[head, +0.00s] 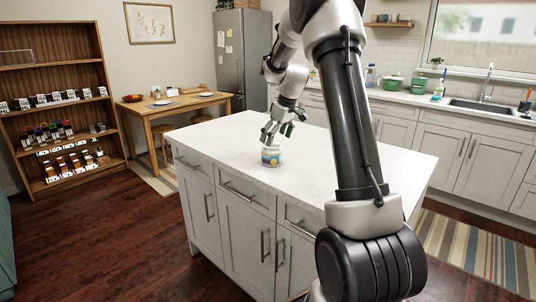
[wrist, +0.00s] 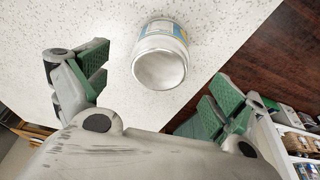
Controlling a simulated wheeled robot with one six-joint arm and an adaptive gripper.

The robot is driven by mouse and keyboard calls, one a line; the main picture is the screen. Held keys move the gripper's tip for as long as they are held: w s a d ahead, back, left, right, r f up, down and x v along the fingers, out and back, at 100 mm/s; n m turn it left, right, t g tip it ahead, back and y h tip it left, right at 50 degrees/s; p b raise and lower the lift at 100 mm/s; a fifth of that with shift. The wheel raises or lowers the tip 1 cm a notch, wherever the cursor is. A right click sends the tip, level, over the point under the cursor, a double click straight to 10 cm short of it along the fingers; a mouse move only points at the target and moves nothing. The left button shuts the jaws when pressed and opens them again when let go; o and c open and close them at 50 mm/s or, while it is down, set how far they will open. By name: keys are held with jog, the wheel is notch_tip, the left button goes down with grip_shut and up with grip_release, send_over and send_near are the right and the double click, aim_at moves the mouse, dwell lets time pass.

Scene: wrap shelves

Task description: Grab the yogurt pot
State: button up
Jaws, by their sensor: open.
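The yogurt pot (head: 271,155) stands upright on the white island top (head: 330,170), close to its front edge. It has a pale lid and a blue and yellow label. In the wrist view the pot (wrist: 160,62) shows its whitish round top, ahead of and between the green finger pads. My gripper (head: 281,131) is just above the pot in the head view and it also shows in the wrist view (wrist: 158,88). Its fingers are spread wide apart with nothing between the pads. I cannot tell from these views whether a finger touches the pot.
The island top around the pot is otherwise bare. A wooden shelf (head: 55,112) with several rows of small goods stands at the left. A wooden table (head: 170,108) with plates and a bowl is behind. Green pots (head: 391,83) and a sink (head: 485,106) are on the back counter.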

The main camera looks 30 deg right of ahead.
aim_at(270, 152)
jog(key=x, duration=0.2)
jog(key=shift+w+a+f, duration=0.1)
jog(key=shift+a+f, duration=0.1)
jog(key=shift+f, duration=0.05)
jog(key=x, duration=0.5)
jog(key=shift+w+f, duration=0.1)
jog(key=shift+w, duration=0.3)
jog(key=c, duration=0.9)
